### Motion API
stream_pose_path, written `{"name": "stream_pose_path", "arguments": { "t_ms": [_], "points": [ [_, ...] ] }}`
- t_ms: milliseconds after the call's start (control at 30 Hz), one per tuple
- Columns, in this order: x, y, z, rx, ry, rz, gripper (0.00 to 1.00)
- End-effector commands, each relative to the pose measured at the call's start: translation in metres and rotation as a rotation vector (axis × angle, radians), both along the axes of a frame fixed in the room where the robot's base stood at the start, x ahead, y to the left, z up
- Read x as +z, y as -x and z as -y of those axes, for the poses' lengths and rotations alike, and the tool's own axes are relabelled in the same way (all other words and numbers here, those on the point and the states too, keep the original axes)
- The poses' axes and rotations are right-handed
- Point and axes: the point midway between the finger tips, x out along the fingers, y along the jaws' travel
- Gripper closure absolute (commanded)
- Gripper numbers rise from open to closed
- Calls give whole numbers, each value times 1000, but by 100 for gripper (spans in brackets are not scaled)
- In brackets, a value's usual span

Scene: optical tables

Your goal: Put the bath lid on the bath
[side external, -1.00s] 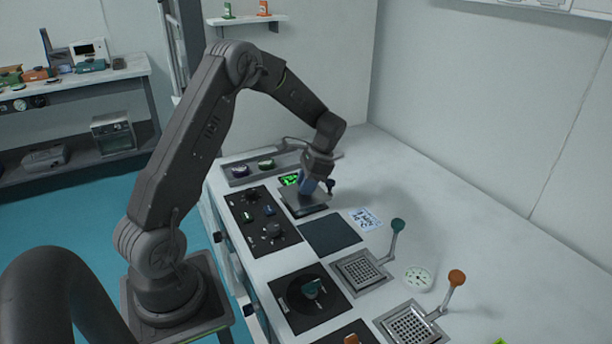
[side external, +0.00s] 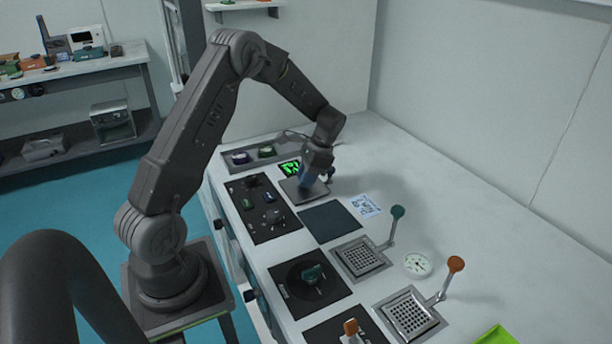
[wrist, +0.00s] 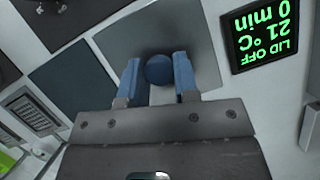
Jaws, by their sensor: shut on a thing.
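The bath lid is a flat grey square plate (wrist: 165,30) with a round blue knob (wrist: 158,70) near its middle. My gripper (wrist: 158,82) has its two blue fingers on either side of the knob and is shut on it. In the side view, my gripper (side external: 307,183) points down at the lid (side external: 291,191) at the far part of the bench. The bath is not visible; the lid may hide it. I cannot tell whether the lid rests on anything. A display (wrist: 262,32) beside the lid reads "LID OFF, 21 °C, 0 min"; it also shows in the side view (side external: 289,168).
A dark square mat (side external: 329,222) lies just nearer than the lid. A black control panel (side external: 262,208) is to its left and a tray with round items (side external: 253,155) is behind. Lever grates (side external: 362,258) stand nearer the camera.

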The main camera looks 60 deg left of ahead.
Motion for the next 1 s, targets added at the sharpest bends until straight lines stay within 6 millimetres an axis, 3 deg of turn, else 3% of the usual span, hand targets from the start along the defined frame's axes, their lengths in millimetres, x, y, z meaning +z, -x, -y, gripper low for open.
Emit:
{"name": "stream_pose_path", "arguments": {
  "t_ms": [400, 433, 700, 1000],
  "points": [
    [-8, 0, 0, 0, 0, -1, 99],
    [-8, 0, 0, 0, 0, -1, 71],
    [-8, 0, 0, 0, 0, 0, 45],
    [-7, -1, 0, 0, 0, 0, 42]
  ]
}}
